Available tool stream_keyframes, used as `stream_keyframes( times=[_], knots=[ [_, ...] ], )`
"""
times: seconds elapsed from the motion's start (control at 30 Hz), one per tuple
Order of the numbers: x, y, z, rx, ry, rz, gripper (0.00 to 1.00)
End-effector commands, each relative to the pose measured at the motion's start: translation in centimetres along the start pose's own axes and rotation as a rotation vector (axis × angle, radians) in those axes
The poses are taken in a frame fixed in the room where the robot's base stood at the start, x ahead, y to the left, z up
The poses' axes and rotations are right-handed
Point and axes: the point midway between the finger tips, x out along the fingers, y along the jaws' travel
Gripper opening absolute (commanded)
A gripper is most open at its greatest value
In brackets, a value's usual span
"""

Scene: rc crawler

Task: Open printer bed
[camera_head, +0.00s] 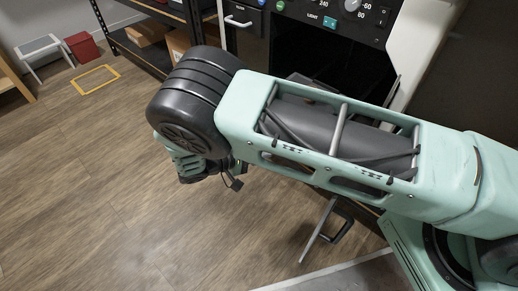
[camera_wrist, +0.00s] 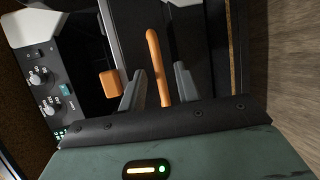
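The printer, a dark box with a control panel of knobs (camera_head: 325,12), stands at the top of the head view behind my arm. Its dark chamber (camera_head: 325,62) shows an open front. In the wrist view its panel (camera_wrist: 48,90) is at the left. An orange bar (camera_wrist: 157,65) runs upright in the wrist view, between the two grey fingers of my gripper (camera_wrist: 160,70). The fingers stand apart, with a gap visible on each side of the bar. An orange block (camera_wrist: 110,84) is left of the fingers. The bed itself I cannot make out. My arm hides much of the printer's lower front in the head view.
A thin grey panel with a black handle (camera_head: 342,228) shows below my arm. A dark shelf with boxes (camera_head: 150,32), a white stool (camera_head: 42,50) and a red bin (camera_head: 82,47) stand at the upper left. The wooden floor at the left (camera_head: 90,190) is clear.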

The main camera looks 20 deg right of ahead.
Motion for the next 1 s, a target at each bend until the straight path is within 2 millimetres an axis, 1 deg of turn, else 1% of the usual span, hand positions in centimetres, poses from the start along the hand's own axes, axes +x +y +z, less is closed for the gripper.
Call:
stream_keyframes(
  times=[0.17, 0.27, 0.33, 0.47, 0.8, 0.9, 1.0],
  knots=[
    [-0.2, 0.0, 0.0, 0.0, 0.0, 0.0, 0.33],
    [-0.9, 0.1, 0.0, 0.001, 0.001, 0.001, 0.33],
    [-1.9, 0.1, -0.1, 0.002, 0.003, 0.0, 0.33],
    [-4.7, 0.1, -0.1, 0.002, 0.004, 0.0, 0.33],
    [-12.6, -0.1, 0.0, 0.002, 0.004, -0.002, 0.33],
    [-14.4, -0.1, 0.0, 0.0, 0.003, -0.001, 0.33],
    [-15.7, -0.1, -0.1, 0.001, 0.002, -0.001, 0.33]
  ],
)
